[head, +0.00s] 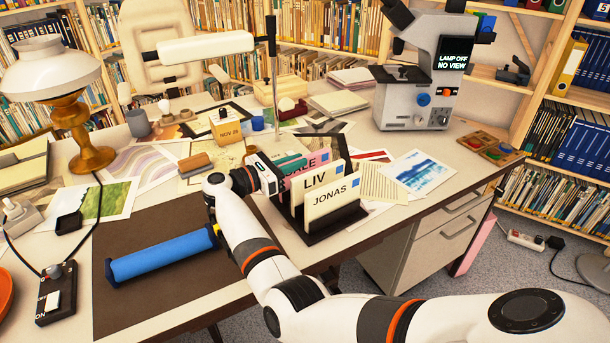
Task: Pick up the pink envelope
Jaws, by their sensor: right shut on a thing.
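The pink envelope (319,161), with part of a name ending in "ALE" showing, stands in the dark letter rack (330,231) behind two cream envelopes. The front ones read LIV (318,181) and JONAS (333,198) and hide most of the pink one. My right gripper (299,165) reaches in from the left side of the rack and is shut on the pink envelope at its upper left edge. The envelope is still within the rack, upright. My left gripper is not in view.
A blue roller (163,258) lies on the brown desk mat (130,220) to the left. A white microscope-like device (420,95) stands at the back right. A lamp (70,90) stands at the left. Prints and papers cover the desk around the rack.

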